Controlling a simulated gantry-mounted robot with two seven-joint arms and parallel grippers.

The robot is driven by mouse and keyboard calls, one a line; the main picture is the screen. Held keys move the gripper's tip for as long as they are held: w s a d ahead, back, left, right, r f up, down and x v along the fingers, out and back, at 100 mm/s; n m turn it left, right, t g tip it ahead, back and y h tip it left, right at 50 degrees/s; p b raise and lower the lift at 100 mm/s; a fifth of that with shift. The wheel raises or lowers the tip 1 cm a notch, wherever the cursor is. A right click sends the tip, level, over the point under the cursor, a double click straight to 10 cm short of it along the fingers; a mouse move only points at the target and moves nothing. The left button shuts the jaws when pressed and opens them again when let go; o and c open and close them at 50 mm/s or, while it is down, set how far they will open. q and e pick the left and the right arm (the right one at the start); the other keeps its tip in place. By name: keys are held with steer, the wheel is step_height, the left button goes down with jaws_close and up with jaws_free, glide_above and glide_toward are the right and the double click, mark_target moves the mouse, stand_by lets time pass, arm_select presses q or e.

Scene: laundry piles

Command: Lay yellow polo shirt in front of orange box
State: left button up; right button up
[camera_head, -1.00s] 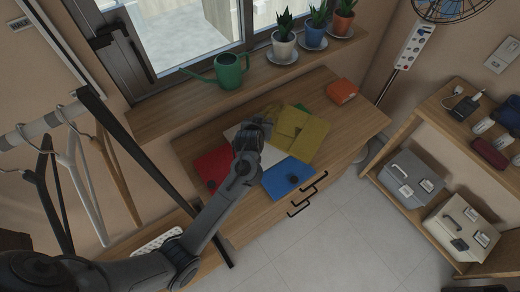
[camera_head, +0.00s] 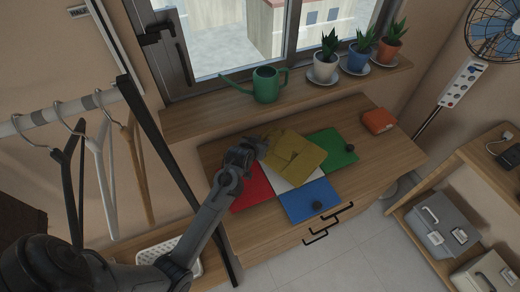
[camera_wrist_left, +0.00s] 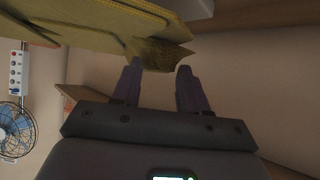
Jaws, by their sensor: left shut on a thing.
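The folded yellow polo shirt (camera_head: 290,158) is above the dresser top, over the folded white cloth and partly hiding the red and green ones. My left gripper (camera_head: 262,147) is at its left edge, shut on it. In the left wrist view, a corner of the yellow polo shirt (camera_wrist_left: 160,52) sits between the fingertips of my left gripper (camera_wrist_left: 159,70), and the rest spreads up and left. I cannot tell how high the shirt is held. The orange box (camera_head: 378,121) stands at the dresser's right back. My right gripper is not in view.
Red (camera_head: 250,188), white (camera_head: 290,182), blue (camera_head: 308,200) and green (camera_head: 333,149) folded cloths lie on the dresser (camera_head: 385,165). Dark round items sit on the blue and green ones. Bare wood lies in front of the orange box. A watering can (camera_head: 266,85) and potted plants stand on the sill.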

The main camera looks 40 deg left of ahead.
arm_select(q)
steer(key=shift+f+b, duration=0.45)
steer(key=shift+f, duration=1.6)
steer(key=o, duration=1.2)
steer(key=shift+s+r, duration=0.15)
steer(key=shift+r, duration=0.1)
steer(key=p+v, duration=0.3)
steer(key=v, duration=0.8)
steer(key=s+d+m+g+h, duration=0.1)
steer(key=s+d, duration=0.2)
steer(key=s, duration=0.1)
steer(key=s+d+f+m+g+h, duration=0.1)
steer(key=s+d, duration=0.2)
steer(key=s, duration=0.1)
steer(key=s+d+f+m+g+h, duration=0.1)
steer(key=s+d+g, duration=0.1)
steer(key=s+d, duration=0.2)
steer(key=shift+s+d+m, duration=0.15)
steer(key=shift+s+m, duration=0.25)
steer(key=shift+s, duration=0.05)
steer(key=shift+o, duration=0.8)
steer(key=s+d+m+g, duration=0.2)
steer(key=s+d+g, duration=0.1)
steer(key=s, duration=0.6)
steer(key=shift+d+r+h, duration=0.15)
steer(key=shift+d+h, duration=0.25)
steer(key=shift+d, duration=0.3)
